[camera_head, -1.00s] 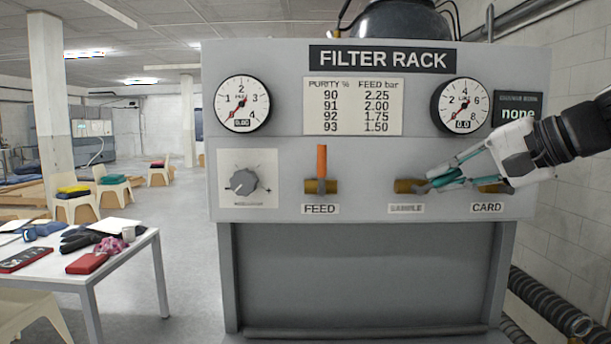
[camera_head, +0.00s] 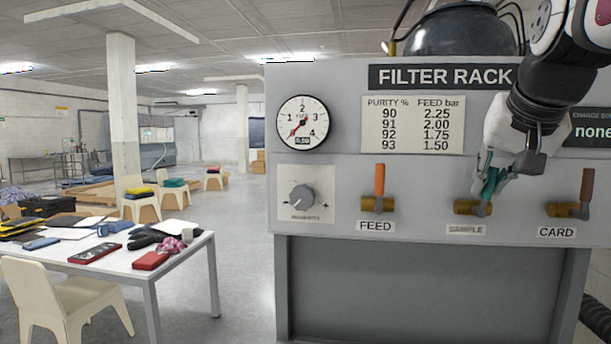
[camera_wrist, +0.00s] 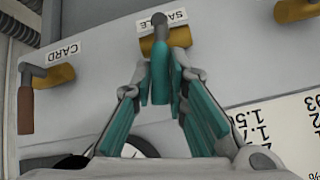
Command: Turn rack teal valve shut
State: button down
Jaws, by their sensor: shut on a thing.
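The teal valve is the one over the SAMPLE label (camera_head: 467,229), between the FEED valve (camera_head: 379,190) and the CARD valve (camera_head: 586,188). Its brass body (camera_head: 464,207) shows in the head view. My gripper (camera_head: 490,180) reaches it from above right and hides much of its lever. In the wrist view the teal lever (camera_wrist: 159,72) stands between the teal-padded fingers of my gripper (camera_wrist: 166,85), which is shut on it. The lever now stands roughly upright, in line with my gripper. Its exact angle is partly hidden.
The orange FEED lever and brown CARD lever both stand upright on either side. A knob (camera_head: 302,197) and a gauge (camera_head: 302,122) are at the panel's left. A table (camera_head: 185,264) with small items stands left of the rack, with a chair (camera_head: 62,305) in front.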

jog(key=shift+w+a+n+g+h+b, duration=0.25)
jog(key=shift+a+n+h+b, duration=0.25)
jog(key=shift+h, duration=0.4)
jog(key=shift+s+f, duration=0.1)
jog(key=c, duration=1.6)
grip_release()
jog(key=shift+o, duration=0.2)
jog(key=shift+a, duration=0.1)
jog(key=v, duration=1.2)
jog(key=shift+a, duration=0.1)
